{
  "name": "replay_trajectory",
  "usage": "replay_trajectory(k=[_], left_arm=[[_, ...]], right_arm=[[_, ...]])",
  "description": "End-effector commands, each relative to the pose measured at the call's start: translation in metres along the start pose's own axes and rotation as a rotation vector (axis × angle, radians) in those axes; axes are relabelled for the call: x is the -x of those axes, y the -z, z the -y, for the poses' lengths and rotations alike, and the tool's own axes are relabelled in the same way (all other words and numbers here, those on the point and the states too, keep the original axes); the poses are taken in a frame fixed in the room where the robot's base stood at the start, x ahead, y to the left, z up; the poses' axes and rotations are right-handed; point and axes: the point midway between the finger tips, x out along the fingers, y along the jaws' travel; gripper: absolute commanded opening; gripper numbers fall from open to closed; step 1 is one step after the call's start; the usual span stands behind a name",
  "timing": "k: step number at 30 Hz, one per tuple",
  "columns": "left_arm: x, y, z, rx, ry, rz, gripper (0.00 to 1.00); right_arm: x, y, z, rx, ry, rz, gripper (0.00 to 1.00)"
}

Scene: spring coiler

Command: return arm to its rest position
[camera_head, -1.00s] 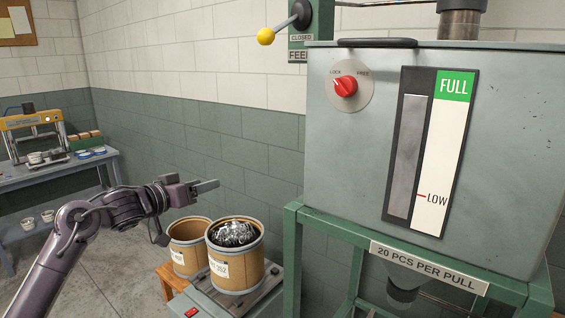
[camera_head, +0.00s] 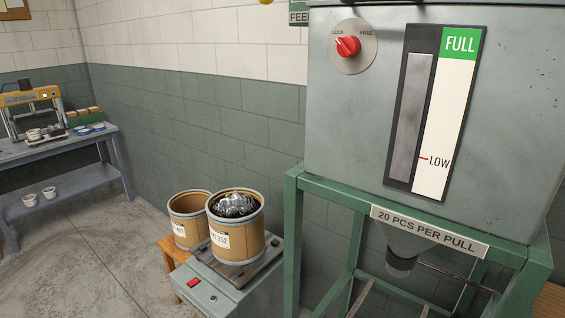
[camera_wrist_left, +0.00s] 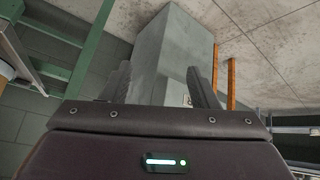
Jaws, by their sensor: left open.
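My left arm is out of the head view. In the left wrist view my left gripper (camera_wrist_left: 159,78) is open, its two dark fingers apart with nothing between them. Past the fingers stands a grey box-like column (camera_wrist_left: 170,60), and I cannot tell how far off it is. My right gripper is in neither view.
A grey hopper (camera_head: 330,110) with a red knob (camera_head: 348,46) sits on a green frame (camera_head: 293,235) at right. A drum of shiny parts (camera_head: 238,240) stands on a grey scale (camera_head: 225,285), beside another drum (camera_head: 188,231). A workbench (camera_head: 60,148) is at left; the floor (camera_head: 90,260) between is clear.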

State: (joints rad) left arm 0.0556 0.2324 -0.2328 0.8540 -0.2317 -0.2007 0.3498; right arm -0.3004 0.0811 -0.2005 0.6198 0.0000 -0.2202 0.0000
Motion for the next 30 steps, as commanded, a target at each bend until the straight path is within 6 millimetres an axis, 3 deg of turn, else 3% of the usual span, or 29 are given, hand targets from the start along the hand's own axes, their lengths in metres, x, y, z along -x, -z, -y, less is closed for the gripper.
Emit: replay_trajectory(k=[1,5,9,12,15,18,21,30], left_arm=[[-0.001,-0.046,-0.003,-0.004,0.014,0.057,0.55],[0.008,-0.145,-0.008,-0.033,0.049,0.187,0.55],[0.03,-0.247,-0.018,-0.071,0.076,0.328,0.55],[0.051,-0.306,-0.025,-0.098,0.087,0.414,0.55],[0.069,-0.348,-0.031,-0.119,0.093,0.479,0.55],[0.081,-0.373,-0.034,-0.133,0.096,0.518,0.55],[0.086,-0.383,-0.036,-0.14,0.096,0.534,0.55],[0.087,-0.384,-0.036,-0.141,0.096,0.535,0.55]], right_arm=[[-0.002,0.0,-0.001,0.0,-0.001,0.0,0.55],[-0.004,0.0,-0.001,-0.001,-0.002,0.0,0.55],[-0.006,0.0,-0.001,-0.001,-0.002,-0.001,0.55],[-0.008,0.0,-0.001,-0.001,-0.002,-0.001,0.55],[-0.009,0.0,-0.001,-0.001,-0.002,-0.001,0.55],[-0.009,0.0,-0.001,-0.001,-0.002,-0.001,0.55],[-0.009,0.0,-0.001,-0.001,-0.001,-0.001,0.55],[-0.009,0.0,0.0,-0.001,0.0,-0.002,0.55]])
